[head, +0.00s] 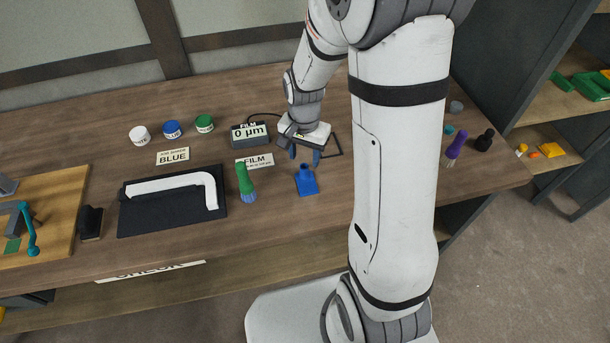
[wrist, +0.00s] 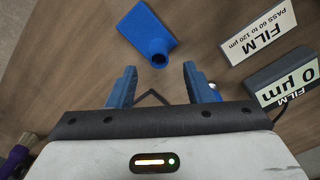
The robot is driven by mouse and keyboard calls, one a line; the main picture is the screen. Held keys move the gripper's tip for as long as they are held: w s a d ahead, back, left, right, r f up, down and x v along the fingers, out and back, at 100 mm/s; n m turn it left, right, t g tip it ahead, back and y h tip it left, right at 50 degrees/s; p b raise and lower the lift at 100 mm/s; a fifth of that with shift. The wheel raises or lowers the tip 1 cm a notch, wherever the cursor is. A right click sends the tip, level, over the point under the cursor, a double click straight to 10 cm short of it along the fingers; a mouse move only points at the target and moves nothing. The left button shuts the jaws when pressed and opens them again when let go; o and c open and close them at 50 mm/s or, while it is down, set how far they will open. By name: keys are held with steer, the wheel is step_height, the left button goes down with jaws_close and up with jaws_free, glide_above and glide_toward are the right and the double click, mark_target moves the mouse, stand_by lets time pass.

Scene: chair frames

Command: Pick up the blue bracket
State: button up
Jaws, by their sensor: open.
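The blue bracket (head: 306,181) lies on the wooden table, a flat piece with a narrower round-holed neck at one end. In the wrist view the bracket (wrist: 147,36) lies beyond the fingertips, its holed neck toward my gripper. My gripper (head: 305,155) hangs just behind the bracket in the head view, above the table. In the wrist view my gripper (wrist: 158,72) has its two blue fingers apart with nothing between them. The bracket appears clear of both fingers. The gripper's height above the table is hard to judge.
A film gauge (head: 250,134) and a FILM card (head: 254,161) stand left of my gripper. A green-handled brush (head: 245,183) lies left of the bracket. A black mat (head: 130,221) bears a white bent part. A purple brush (head: 456,147) is at right. Table in front of the bracket is clear.

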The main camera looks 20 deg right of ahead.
mark_target(304, 167)
steer(key=shift+s+a+f+p, duration=0.1)
steer(key=shift+f+p, duration=0.1)
steer(key=shift+f, duration=1)
steer(key=shift+s+f+p, duration=0.1)
steer(key=shift+f+p, duration=0.05)
steer(key=shift+f, duration=1)
steer(key=shift+c, duration=0.3)
jaws_close()
steer(key=shift+r, duration=0.15)
